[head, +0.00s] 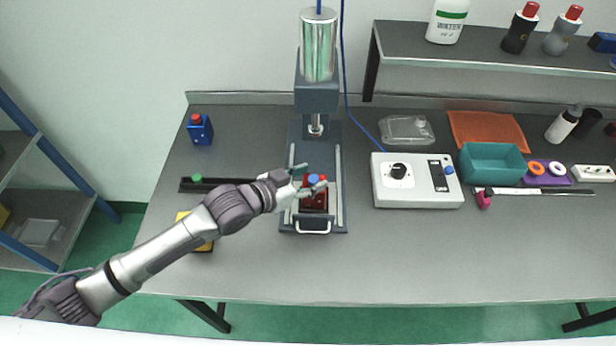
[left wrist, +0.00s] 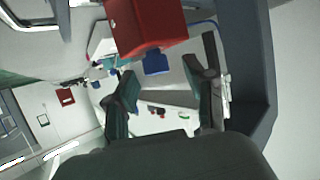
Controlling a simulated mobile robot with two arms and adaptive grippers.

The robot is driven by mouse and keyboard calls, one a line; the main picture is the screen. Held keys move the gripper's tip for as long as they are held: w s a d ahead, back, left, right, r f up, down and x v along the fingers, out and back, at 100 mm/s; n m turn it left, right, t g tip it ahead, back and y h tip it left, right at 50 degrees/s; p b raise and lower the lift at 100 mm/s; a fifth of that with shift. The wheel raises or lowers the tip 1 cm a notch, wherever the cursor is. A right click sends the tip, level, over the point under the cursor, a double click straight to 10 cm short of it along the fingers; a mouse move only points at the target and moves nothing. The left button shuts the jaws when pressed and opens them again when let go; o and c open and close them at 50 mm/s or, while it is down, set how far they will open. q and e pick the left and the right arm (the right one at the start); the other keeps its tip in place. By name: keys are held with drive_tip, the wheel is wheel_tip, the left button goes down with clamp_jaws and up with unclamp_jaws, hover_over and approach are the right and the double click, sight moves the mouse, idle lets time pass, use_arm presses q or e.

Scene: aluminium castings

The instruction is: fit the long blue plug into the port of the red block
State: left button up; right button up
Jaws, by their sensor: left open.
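The red block (head: 314,203) stands on the base of the dark press in the head view, partly hidden by my gripper. It also shows at the top of the left wrist view (left wrist: 145,25). The blue plug (head: 314,180) is at the red block, and in the left wrist view its blue end (left wrist: 157,63) sticks out from the block. How deep it sits in the port cannot be told. My left gripper (head: 306,181) is open at the plug. In the left wrist view its fingers (left wrist: 164,85) are spread wide, with a gap on both sides of the blue end.
The press column (head: 318,95) rises just behind the block. A white control box (head: 417,181) stands to the right, with a teal bin (head: 492,164) beyond it. A black rail (head: 215,184) and a blue bottle (head: 200,130) are at left.

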use_arm(q)
drive_tip(key=v, duration=1.2)
idle(0.5)
